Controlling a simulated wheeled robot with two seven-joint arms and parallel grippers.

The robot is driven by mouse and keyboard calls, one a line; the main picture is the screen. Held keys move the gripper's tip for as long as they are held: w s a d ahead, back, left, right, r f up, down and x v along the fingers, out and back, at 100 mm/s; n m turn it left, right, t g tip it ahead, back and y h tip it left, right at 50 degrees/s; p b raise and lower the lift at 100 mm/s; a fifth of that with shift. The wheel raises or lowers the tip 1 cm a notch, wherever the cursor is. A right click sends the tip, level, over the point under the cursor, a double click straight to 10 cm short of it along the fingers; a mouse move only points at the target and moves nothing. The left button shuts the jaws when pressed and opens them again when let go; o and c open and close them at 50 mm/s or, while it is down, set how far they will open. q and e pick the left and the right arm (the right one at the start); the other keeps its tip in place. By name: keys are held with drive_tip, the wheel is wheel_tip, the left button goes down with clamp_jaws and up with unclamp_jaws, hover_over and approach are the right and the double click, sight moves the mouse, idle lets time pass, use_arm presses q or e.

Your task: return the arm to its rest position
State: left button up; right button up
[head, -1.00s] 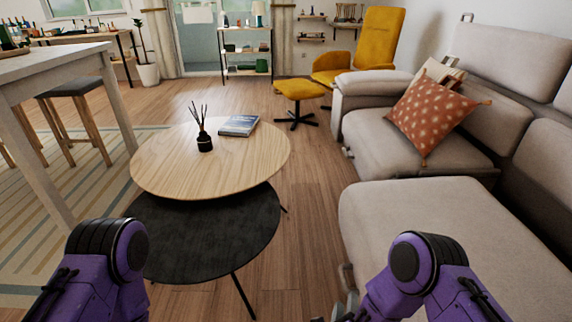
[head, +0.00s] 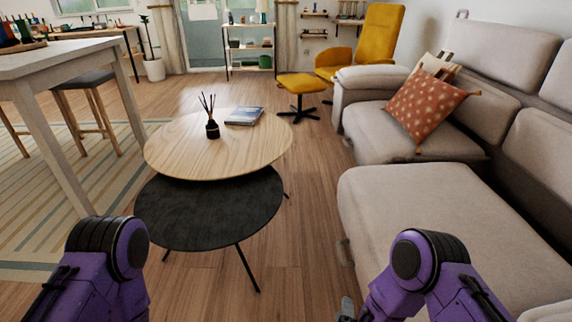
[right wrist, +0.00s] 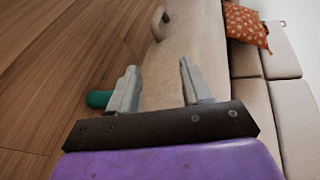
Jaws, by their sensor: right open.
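My right gripper (right wrist: 158,82) is open, with two grey fingers spread apart and nothing between them. In the head view only a grey bit of it (head: 347,308) shows at the bottom edge, beside my purple right arm and left of the sofa seat. My purple left arm shows at the bottom left of the head view, bent, with its gripper out of the picture.
A beige sofa (head: 430,220) fills the right side. A round wooden table (head: 190,150) and a lower black table (head: 210,215) stand ahead to the left. Bare floor lies between. A small teal thing (right wrist: 98,99) shows partly behind a finger.

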drive_tip(key=s+d+f+n+g+b, duration=0.4)
drive_tip(key=s+d+f+n, duration=0.1)
drive_tip(key=s, duration=0.3)
drive_tip(key=s+d+f+n+g+b, duration=0.3)
drive_tip(key=s+d+f+n, duration=0.25)
drive_tip(key=s, duration=0.25)
drive_tip(key=s+d+f+n+g+b, duration=0.4)
drive_tip(key=s+f+n, duration=0.1)
drive_tip(key=s, duration=0.3)
wheel_tip(320, 180, up, 35)
drive_tip(key=p, duration=3.4)
drive_tip(key=shift+f+p, duration=0.2)
drive_tip(key=shift+p, duration=0.2)
drive_tip(key=shift+d, duration=0.1)
